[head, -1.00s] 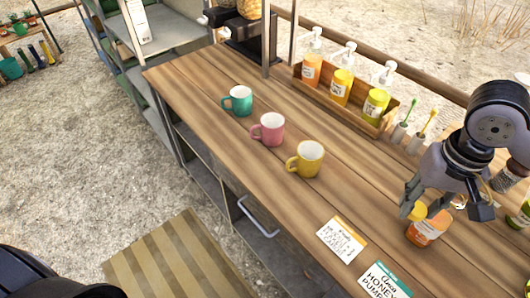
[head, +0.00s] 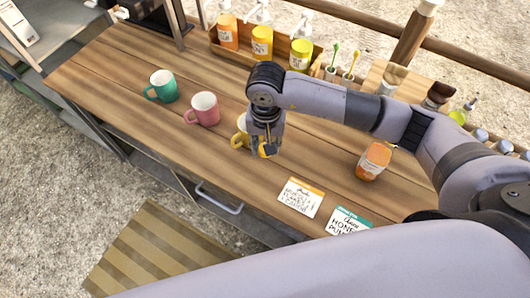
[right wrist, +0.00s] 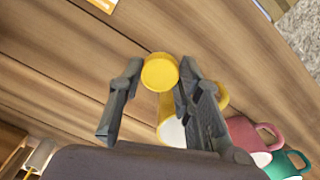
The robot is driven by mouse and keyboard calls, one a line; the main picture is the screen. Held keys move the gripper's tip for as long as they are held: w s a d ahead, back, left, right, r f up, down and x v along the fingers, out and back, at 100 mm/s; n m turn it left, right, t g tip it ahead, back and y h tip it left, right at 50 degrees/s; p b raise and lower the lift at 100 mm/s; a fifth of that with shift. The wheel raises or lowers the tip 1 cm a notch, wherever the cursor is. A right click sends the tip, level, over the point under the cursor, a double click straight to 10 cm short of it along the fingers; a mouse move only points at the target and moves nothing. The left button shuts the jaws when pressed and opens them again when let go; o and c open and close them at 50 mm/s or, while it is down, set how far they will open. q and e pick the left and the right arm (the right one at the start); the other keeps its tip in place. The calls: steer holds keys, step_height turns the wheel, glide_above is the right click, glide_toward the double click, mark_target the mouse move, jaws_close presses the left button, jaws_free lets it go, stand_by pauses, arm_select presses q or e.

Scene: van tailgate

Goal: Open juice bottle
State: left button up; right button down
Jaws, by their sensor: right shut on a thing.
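The orange juice bottle (head: 374,161) stands on the wooden counter at the right of the head view, with no cap on its top. My right gripper (head: 265,150) is shut on a round yellow cap (right wrist: 160,72), held between its fingertips. The gripper is well to the left of the bottle, over the counter beside the yellow mug (head: 240,134), which it partly hides. In the right wrist view the yellow mug (right wrist: 170,131) shows just behind the cap. My left gripper is not in view.
A pink mug (head: 203,108) and a teal mug (head: 162,86) stand left of the yellow one. Two cards lie near the front edge: an orange-topped card (head: 300,197) and a green-topped card (head: 347,221). A wooden box (head: 270,60) of pump bottles stands at the back.

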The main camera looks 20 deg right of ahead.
mark_target(266, 164)
step_height(266, 164, down, 6)
steer(key=shift+f+p, duration=0.2)
steer(key=shift+p, duration=0.45)
steer(key=shift+f, duration=0.2)
steer(key=shift+f, duration=0.15)
steer(key=c, duration=1.2)
jaws_free()
steer(key=shift+o, duration=0.2)
